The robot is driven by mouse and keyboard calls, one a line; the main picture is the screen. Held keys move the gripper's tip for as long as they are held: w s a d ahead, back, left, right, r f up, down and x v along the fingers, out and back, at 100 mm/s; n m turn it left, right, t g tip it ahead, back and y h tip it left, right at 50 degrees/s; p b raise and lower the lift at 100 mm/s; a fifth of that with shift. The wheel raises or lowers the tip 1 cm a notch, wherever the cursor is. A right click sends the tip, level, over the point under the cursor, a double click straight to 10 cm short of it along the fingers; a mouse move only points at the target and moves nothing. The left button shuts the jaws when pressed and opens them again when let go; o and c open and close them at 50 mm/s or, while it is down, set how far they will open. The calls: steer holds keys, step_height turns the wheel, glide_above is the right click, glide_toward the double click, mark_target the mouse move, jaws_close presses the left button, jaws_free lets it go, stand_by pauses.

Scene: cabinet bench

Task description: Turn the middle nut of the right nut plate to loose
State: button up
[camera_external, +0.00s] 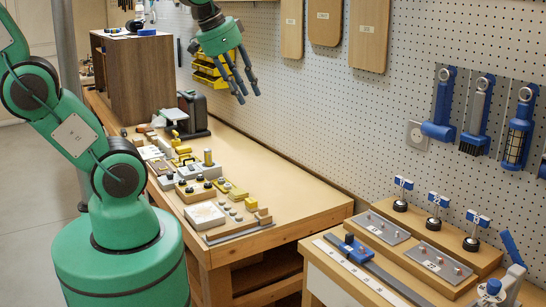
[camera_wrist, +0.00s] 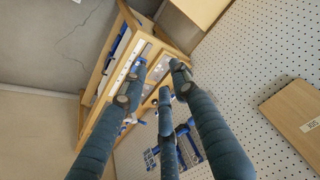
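Two grey nut plates lie on a wooden stand at the lower right of the external view. The right nut plate (camera_external: 438,263) is nearer the camera and carries small reddish nuts in a row; the middle nut's turn state is too small to read. The left nut plate (camera_external: 381,229) lies behind it and is similar. My gripper (camera_external: 240,90) hangs high above the left bench, well away from the plates. Its three blue-grey fingers are extended, apart and empty. In the wrist view my gripper (camera_wrist: 160,75) points toward the distant right bench, partly hidden behind the fingers.
Blue-topped knobs (camera_external: 437,201) stand behind the plates. A blue slider (camera_external: 355,248) sits on a rail before them, and a blue-handled lever (camera_external: 512,251) is at the right. Blocks crowd the left bench (camera_external: 275,190). Tools hang on the pegboard (camera_external: 400,100).

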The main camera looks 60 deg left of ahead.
steer(key=w+d+r+m+g+p, duration=0.1)
steer(key=w+d+m+p, duration=0.2)
steer(key=w, duration=0.4)
steer(key=w+d+r+m+p, duration=0.1)
steer(key=w+d+r+m, duration=0.1)
steer(key=w+d+m, duration=0.35)
steer(key=m+g+p, duration=0.4)
steer(key=m+p, duration=0.6)
steer(key=m, duration=0.9)
glide_above(440, 257)
step_height(440, 257, down, 30)
steer(key=shift+w+r, duration=0.1)
steer(key=shift+r, duration=0.1)
steer(key=shift+f, duration=0.1)
steer(key=shift+f+p, duration=0.7)
steer(key=shift+f, duration=6.1)
